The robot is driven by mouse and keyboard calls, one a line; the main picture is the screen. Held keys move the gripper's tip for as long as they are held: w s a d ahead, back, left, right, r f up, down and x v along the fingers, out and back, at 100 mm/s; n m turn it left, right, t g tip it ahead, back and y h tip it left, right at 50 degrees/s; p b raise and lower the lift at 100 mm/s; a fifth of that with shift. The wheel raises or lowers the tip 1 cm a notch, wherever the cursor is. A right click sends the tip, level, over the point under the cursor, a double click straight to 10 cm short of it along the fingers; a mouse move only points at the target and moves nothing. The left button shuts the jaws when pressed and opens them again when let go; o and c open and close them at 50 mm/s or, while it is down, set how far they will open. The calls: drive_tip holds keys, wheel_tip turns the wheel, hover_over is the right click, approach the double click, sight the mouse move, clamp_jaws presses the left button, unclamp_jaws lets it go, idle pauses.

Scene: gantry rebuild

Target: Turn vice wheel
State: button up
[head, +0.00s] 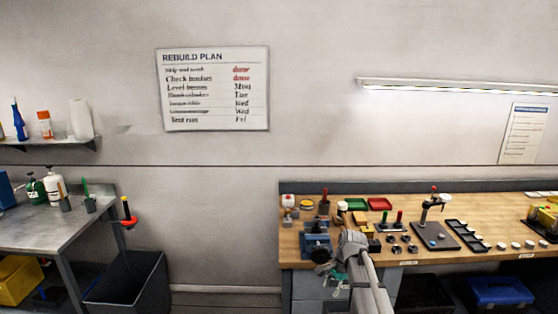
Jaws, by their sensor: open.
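A blue vice (316,241) stands at the left front end of the wooden workbench (440,259). A dark round shape (320,254) shows at its front, low down; it may be the wheel, but it is too small to be sure. My gripper (327,271) is at the bench's front edge, just below and in front of the vice. It is open and looks empty. I cannot tell whether its fingers touch the wheel. My grey arm comes up from the bottom of the picture and covers part of the bench front beside the vice.
A blue crate (499,293) sits under the bench. A dark bin (126,288) stands left; open floor lies between.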

drive_tip(key=s+f+n+h+b, duration=0.1)
drive_tip(key=s+f+n+b, duration=0.1)
drive_tip(key=s+n, duration=0.3)
drive_tip(key=s+f+n+h+b, duration=0.2)
drive_tip(key=s+f+n, duration=0.3)
drive_tip(key=s, duration=0.8)
drive_tip(key=shift+s+n+b, duration=0.3)
drive_tip(key=shift+n+b, duration=0.5)
drive_tip(key=shift+a, duration=0.1)
